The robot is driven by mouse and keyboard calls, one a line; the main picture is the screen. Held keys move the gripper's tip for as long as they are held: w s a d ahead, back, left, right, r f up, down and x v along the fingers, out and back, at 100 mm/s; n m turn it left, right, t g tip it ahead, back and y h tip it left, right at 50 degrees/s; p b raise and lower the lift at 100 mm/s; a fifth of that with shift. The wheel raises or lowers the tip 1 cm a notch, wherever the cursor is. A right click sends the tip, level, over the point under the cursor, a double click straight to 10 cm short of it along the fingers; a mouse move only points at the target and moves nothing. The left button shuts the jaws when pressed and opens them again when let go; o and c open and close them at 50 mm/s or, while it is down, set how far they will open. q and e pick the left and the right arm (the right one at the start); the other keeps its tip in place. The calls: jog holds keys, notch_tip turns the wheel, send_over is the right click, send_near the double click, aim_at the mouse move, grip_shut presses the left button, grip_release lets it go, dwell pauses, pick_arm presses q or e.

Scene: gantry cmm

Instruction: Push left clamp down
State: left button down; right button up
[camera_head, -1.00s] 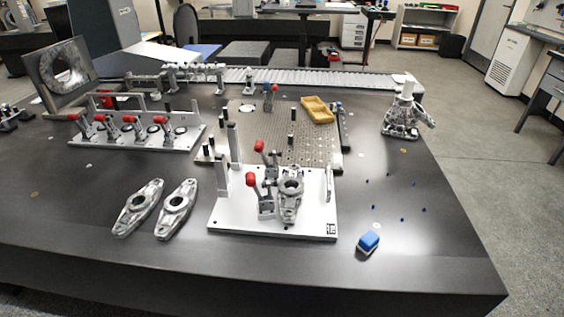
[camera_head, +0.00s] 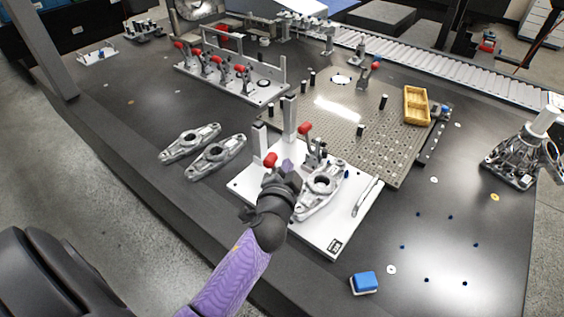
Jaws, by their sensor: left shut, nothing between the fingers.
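The white fixture plate (camera_head: 338,228) lies near the table's front edge with a metal casting (camera_head: 320,190) on it. The left clamp shows its red handle tip (camera_head: 270,160) standing up; its lower part is hidden behind my left arm and gripper. A second clamp with a red handle (camera_head: 304,129) stands behind it, also upright. My left gripper (camera_head: 287,166) is over the plate, just right of the left clamp's red tip. It is shut and empty; I cannot tell whether it touches the clamp. My right gripper is not in view.
Two loose castings (camera_head: 215,157) lie left of the plate. A blue block (camera_head: 364,282) sits at its front right. Upright posts (camera_head: 289,118) stand at the plate's back. A perforated plate (camera_head: 375,140) with a yellow tray (camera_head: 417,106) lies behind.

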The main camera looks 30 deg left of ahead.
aim_at(274, 162)
pick_arm(q)
jog(key=w+a+f+b, duration=0.2)
jog(key=a+f, duration=0.1)
jog(key=a, duration=0.1)
jog(key=shift+w+a, duration=0.2)
jog(key=shift+w, duration=0.15)
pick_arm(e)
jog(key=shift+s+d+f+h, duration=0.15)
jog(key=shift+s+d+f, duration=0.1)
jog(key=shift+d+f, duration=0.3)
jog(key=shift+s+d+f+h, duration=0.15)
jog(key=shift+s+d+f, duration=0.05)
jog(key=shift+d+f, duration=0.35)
pick_arm(q)
jog(key=shift+a, duration=0.1)
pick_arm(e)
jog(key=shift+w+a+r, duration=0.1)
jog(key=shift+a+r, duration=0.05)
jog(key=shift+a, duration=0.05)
pick_arm(q)
jog(key=shift+a+f+n+p, duration=0.1)
jog(key=shift+a+n+p, duration=0.15)
jog(key=shift+n+p, duration=0.05)
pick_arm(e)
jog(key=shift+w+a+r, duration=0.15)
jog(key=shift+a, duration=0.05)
